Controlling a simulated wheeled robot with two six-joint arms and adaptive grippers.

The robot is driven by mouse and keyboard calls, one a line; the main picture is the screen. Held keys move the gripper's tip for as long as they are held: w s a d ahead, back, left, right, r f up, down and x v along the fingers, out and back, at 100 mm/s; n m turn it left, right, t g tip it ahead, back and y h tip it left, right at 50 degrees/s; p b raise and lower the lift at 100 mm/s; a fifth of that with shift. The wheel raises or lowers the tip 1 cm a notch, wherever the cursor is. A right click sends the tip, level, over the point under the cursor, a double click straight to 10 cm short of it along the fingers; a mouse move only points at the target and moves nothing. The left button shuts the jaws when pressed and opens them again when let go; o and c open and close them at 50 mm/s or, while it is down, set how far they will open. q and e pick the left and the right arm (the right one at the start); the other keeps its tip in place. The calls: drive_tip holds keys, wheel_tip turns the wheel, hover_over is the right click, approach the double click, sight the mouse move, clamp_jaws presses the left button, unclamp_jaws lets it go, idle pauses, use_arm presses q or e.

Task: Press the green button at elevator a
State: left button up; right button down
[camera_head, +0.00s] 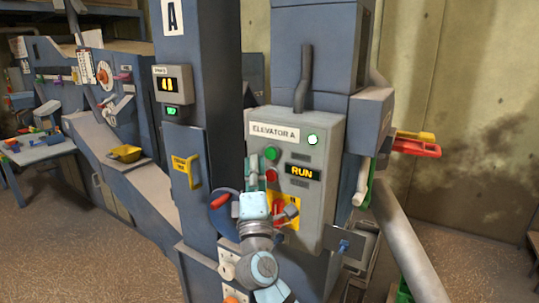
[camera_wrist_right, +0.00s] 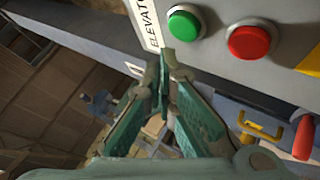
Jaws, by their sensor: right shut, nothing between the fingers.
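The green button (camera_head: 271,153) is on the left part of the grey control box (camera_head: 318,205) labelled ELEVATOR A. In the right wrist view the green button (camera_wrist_right: 185,24) shows large, near the top middle, beside the lettered plate. My right gripper (camera_head: 252,166) is shut and empty, just left of and slightly below the button in the head view. In the right wrist view its fingertips (camera_wrist_right: 167,60) meet just below and left of the button. I cannot tell whether they touch the panel. My left gripper is not in view.
A red button (camera_head: 271,176) sits below the green one. A red-handled switch (camera_head: 279,212) is lower on the box. A blue column (camera_head: 206,100) stands left.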

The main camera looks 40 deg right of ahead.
drive_tip(key=a, duration=0.2)
drive_tip(key=s+a, duration=0.1)
drive_tip(key=shift+a, duration=0.35)
idle(0.6)
